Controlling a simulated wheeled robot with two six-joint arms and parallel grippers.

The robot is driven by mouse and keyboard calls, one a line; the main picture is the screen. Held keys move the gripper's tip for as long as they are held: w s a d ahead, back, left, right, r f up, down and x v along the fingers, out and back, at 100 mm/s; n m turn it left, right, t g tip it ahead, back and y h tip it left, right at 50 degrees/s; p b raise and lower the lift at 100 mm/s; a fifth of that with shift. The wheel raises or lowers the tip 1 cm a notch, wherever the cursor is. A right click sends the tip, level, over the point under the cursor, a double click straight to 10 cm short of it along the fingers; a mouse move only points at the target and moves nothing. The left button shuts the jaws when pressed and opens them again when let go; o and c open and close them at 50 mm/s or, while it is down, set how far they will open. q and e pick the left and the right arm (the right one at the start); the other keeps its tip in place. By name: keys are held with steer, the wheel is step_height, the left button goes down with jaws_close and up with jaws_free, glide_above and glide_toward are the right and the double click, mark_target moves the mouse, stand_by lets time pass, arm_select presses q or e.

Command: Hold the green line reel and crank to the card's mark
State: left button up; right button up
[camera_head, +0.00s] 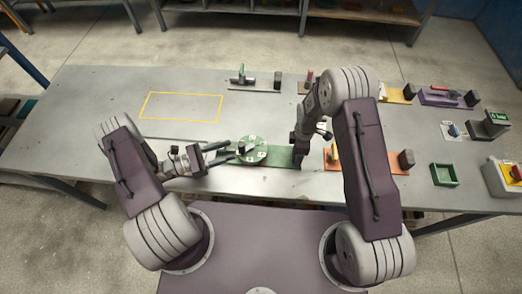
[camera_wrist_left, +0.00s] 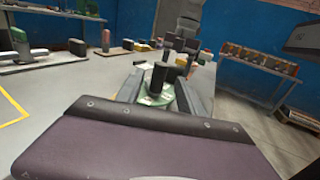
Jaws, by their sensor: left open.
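The green line reel (camera_head: 262,158) is a round green disc with white marks, on a green base plate (camera_head: 282,156) near the front middle of the table. A dark upright knob (camera_head: 241,147) stands at the disc's left side. My left gripper (camera_head: 230,152) is open, its fingers pointing right towards the knob. In the left wrist view the knob (camera_wrist_left: 159,76) stands above the green disc (camera_wrist_left: 152,98), between the open fingers; contact cannot be told. My right gripper (camera_head: 298,158) points down at the right end of the base plate. Its fingertips are too unclear to read. I cannot make out a separate card.
A yellow outlined rectangle (camera_head: 181,107) on the table's left is empty. An orange fixture (camera_head: 372,162) stands right of my right gripper. A grey fixture (camera_head: 254,84) stands at the back.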

mark_target(248, 148)
stand_by(0.5)
arm_select(q)
steer(key=x, duration=0.9)
steer(key=shift+f, duration=0.2)
steer(key=shift+c, duration=0.3)
jaws_close()
steer(key=shift+w+a+m+g+h, duration=0.1)
steer(key=shift+m+g+h, duration=0.3)
steer(key=shift+m+g, duration=0.6)
steer(key=shift+w+a+m+g+h, duration=0.1)
steer(key=shift+m+g+h, duration=0.4)
steer(key=shift+g, duration=0.8)
